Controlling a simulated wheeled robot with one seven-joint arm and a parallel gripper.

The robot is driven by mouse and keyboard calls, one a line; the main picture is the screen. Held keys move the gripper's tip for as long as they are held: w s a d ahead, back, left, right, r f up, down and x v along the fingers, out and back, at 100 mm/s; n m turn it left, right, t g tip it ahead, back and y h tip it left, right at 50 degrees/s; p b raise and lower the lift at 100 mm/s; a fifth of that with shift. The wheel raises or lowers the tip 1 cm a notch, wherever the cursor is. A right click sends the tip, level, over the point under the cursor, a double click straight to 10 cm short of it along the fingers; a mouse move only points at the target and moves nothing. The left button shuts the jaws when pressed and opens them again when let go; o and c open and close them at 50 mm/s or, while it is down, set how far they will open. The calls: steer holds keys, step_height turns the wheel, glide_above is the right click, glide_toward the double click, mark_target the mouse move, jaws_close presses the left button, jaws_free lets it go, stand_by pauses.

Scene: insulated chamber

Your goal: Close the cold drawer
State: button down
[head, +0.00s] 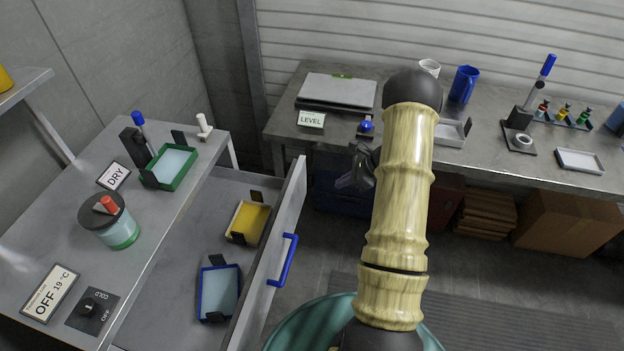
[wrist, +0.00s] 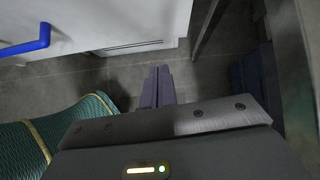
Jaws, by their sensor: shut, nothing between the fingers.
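The cold drawer (head: 279,238) is pulled out from under the left bench, with a pale grey front and a blue bar handle (head: 283,260). Inside it lie a yellow tray (head: 249,222) and a blue-rimmed tray (head: 219,290). The handle also shows at the upper left of the wrist view (wrist: 28,45), beside the drawer front (wrist: 125,25). My gripper (head: 350,182) is to the right of the drawer front, apart from it and from the handle. In the wrist view its fingers (wrist: 158,75) are together and empty, pointing past the front toward the floor.
The left bench (head: 165,225) carries a green tray, a round jar and a dial beside an "OFF 19 °C" sign. The back bench (head: 285,110) holds a level plate, a blue mug and vials. Boxes (head: 565,222) stand under it. Grey floor lies between.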

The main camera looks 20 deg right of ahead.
steer(key=shift+w+d+f+m+t, duration=0.2)
steer(key=shift+d+m, duration=0.1)
steer(key=shift+d, duration=0.1)
steer(key=shift+w+d+f+m+t, duration=0.1)
steer(key=shift+d+m+t, duration=0.1)
steer(key=shift+d+m, duration=0.15)
steer(key=p, duration=0.2)
glide_toward(304, 192)
step_height(304, 192, down, 3)
steer(key=a, duration=0.1)
steer(key=w+a+p, duration=0.1)
steer(key=a, duration=0.1)
steer(key=shift+w+a+f, duration=0.15)
steer(key=shift+w+a, duration=0.2)
steer(key=shift+w, duration=0.05)
steer(key=shift+w, duration=0.1)
